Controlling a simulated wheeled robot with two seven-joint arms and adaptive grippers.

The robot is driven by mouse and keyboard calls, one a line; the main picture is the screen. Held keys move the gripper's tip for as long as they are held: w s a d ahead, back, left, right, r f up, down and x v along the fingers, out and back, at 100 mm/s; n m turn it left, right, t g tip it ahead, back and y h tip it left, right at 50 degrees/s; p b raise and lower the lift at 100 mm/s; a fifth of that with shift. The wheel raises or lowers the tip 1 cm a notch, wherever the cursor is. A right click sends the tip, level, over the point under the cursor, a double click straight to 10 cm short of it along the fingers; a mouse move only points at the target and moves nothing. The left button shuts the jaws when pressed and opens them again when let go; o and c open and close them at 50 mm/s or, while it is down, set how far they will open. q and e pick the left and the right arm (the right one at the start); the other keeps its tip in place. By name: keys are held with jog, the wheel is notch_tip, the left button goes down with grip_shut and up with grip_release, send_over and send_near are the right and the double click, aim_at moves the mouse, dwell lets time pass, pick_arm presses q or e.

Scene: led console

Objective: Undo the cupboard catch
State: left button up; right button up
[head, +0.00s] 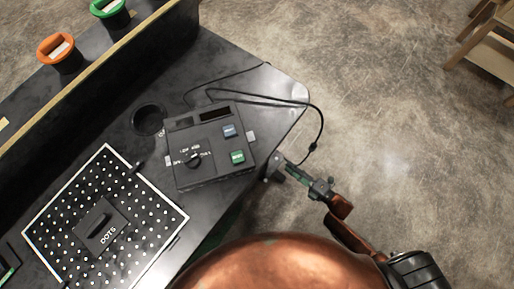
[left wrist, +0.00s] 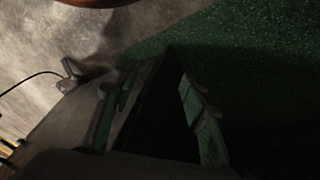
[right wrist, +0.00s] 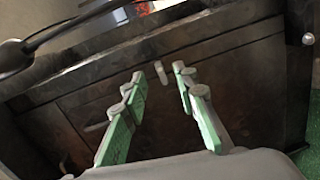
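The cupboard front (right wrist: 235,75) is a dark panelled face under the console table, seen in the right wrist view. A small pale upright piece, which looks like the catch (right wrist: 162,73), stands on it just beyond my fingertips. My right gripper (right wrist: 160,78) is open, with one green finger on each side of that piece; I cannot tell whether it touches. In the head view, my right gripper (head: 284,170) is at the table's right edge, and the cupboard front is hidden. My left gripper (left wrist: 148,88) is open and empty in its dark wrist view, above a green surface.
A control box (head: 215,165) with blue and green buttons sits on the black table (head: 225,70), its cable looping over the right edge. A white-dotted board (head: 75,225) lies at left. Orange (head: 62,62) and green-rimmed containers stand beyond a divider.

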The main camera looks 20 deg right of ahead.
pick_arm(q)
jog(key=w+d+f+t+b, duration=0.1)
jog(key=b, duration=0.1)
jog(key=w+d+f+t+b, duration=0.1)
jog(key=w+f+b, duration=0.1)
jog(key=shift+w+d+f+h, duration=0.15)
jog(key=shift+w+h, duration=0.1)
jog(key=shift+h, duration=0.15)
pick_arm(e)
jog(key=w+a+n+y, duration=0.1)
jog(key=w+a, duration=0.5)
jog(key=shift+w+a+n, duration=0.15)
jog(key=shift+a+n, duration=0.15)
jog(key=shift+n, duration=0.1)
grip_shut()
